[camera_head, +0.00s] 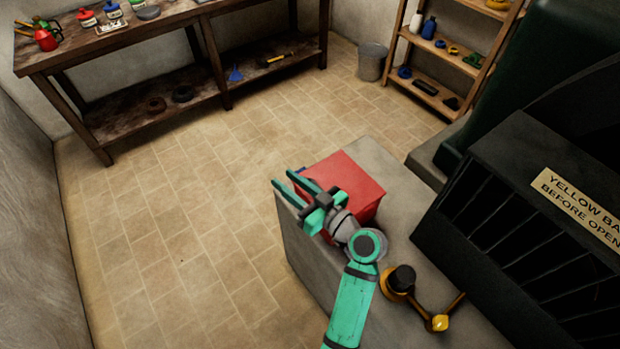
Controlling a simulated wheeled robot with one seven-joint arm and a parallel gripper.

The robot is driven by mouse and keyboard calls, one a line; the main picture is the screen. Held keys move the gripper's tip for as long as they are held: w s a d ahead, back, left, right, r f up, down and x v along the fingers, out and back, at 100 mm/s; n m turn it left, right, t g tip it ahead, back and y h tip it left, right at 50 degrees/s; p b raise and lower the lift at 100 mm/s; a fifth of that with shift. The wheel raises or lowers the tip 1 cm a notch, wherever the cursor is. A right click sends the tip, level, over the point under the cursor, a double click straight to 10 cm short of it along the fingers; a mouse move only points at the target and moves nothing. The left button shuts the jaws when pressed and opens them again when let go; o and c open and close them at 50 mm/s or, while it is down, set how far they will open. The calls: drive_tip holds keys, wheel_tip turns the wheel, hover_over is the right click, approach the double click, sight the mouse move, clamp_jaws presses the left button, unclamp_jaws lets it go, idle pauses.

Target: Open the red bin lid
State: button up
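The red bin (358,180) sits on a grey block. Its flat red top looks shut, and I cannot make out a seam between lid and body. My gripper (281,179) is at the bin's left side in the picture, with its two green fingers apart and nothing seen between them. The fingers point to the upper left, away from the bin. My gripper and wrist hide the bin's near left part, and I cannot tell whether they touch it.
The grey block (395,170) has a yellow and black fitting (399,282) with a rod on it. A dark machine with a sign (578,203) fills the right. A workbench (165,35), a bucket (371,62) and a shelf (440,95) stand behind. The tiled floor at left is clear.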

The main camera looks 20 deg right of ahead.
sight(311, 180)
drive_tip(key=s+d+f, duration=0.1)
drive_tip(key=d, duration=0.2)
drive_tip(key=s+d+f+t+h, duration=0.1)
drive_tip(key=d, duration=0.1)
drive_tip(key=s+d+f+h, duration=0.1)
drive_tip(key=d, duration=0.2)
drive_tip(key=shift+s+d+f+n+t, duration=0.2)
drive_tip(key=shift+s+d+n+t, duration=0.1)
drive_tip(key=shift+s+t, duration=0.1)
drive_tip(key=shift+n+h, duration=0.3)
drive_tip(key=shift+n, duration=0.4)
drive_tip(key=s, duration=0.1)
drive_tip(key=s+d+f, duration=0.1)
drive_tip(key=s, duration=0.1)
drive_tip(key=shift+d+f, duration=0.4)
drive_tip(key=x, duration=1)
drive_tip(key=shift+w+a, duration=0.1)
drive_tip(key=shift+w, duration=0.1)
clamp_jaws()
